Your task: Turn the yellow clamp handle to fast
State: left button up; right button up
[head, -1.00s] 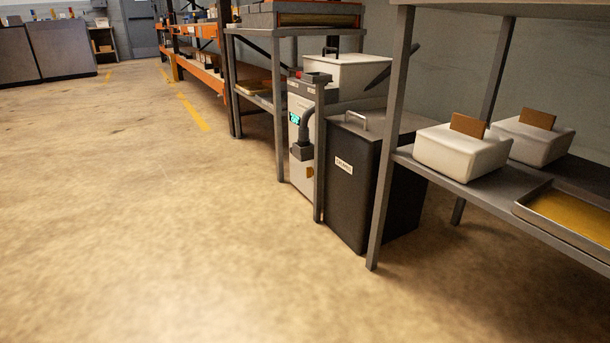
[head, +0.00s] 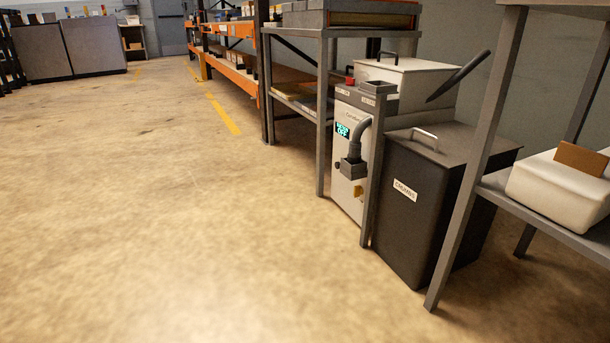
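A white machine (head: 347,203) stands on the floor between the shelves, with a lit display (head: 342,130) and a dark grey pipe (head: 358,143) on its front. Neither of my grippers is in view.
A black lidded bin (head: 408,230) with a white label stands right of the machine. A grey shelf post (head: 470,170) rises in front of it, beside a shelf with a white box (head: 560,190). An orange rack (head: 232,66) runs behind. The floor at left is clear.

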aim_at(358, 192)
jog(key=i+j+u, duration=0.3)
jog(key=i, duration=0.45)
jog(key=i+u, duration=0.3)
jog(key=i, duration=0.45)
jog(key=i+j+z, duration=0.1)
jog(key=i+z, duration=0.35)
jog(key=i+j+z, duration=0.25)
jog(key=i+z, duration=0.2)
jog(key=k, duration=0.05)
